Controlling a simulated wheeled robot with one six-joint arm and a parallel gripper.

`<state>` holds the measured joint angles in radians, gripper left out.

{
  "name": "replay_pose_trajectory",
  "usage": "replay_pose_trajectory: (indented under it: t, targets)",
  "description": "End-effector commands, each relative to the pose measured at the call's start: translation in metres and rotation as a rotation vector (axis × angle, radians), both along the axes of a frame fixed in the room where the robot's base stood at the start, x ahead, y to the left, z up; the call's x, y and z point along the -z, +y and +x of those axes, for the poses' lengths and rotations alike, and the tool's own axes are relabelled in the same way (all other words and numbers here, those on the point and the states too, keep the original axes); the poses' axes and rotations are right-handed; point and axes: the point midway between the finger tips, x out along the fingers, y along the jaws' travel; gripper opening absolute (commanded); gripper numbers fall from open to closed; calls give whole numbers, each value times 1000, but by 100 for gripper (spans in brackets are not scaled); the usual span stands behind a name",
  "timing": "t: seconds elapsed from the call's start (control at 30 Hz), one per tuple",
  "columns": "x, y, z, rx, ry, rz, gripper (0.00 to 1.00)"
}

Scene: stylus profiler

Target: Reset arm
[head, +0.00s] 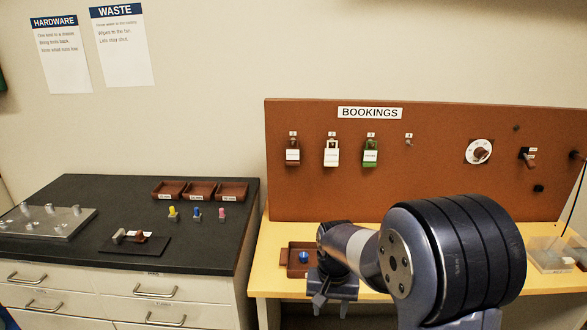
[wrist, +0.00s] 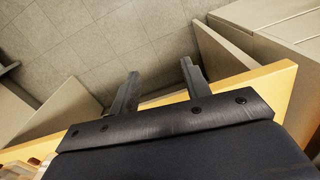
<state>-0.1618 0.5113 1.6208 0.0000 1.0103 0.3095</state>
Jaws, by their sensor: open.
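My gripper (head: 331,303) hangs low in front of the yellow bench, at the lower middle of the head view. In the wrist view its two fingers (wrist: 158,90) stand apart with nothing between them. They point over the grey tiled floor, past the yellow bench edge (wrist: 240,92). My arm hides part of the bench and the lower right of the board.
The black-topped counter (head: 75,230) stands left, with several drawers below. The BOOKINGS board (head: 430,190) rises behind the bench. A clear box (head: 556,262) is far right.

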Motion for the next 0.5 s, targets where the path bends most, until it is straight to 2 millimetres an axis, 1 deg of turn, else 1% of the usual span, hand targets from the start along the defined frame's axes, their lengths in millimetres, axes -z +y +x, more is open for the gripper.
replay_pose_trajectory:
  t: [0.03, 0.2, 0.33, 0.5]
  targets:
    - [5, -6, 4, -7, 3, -1, 45]
    - [26, -23, 16, -47, 3, 0, 45]
    - [40, -33, 21, -70, 3, 1, 45]
    - [55, -42, 24, -92, 2, 0, 45]
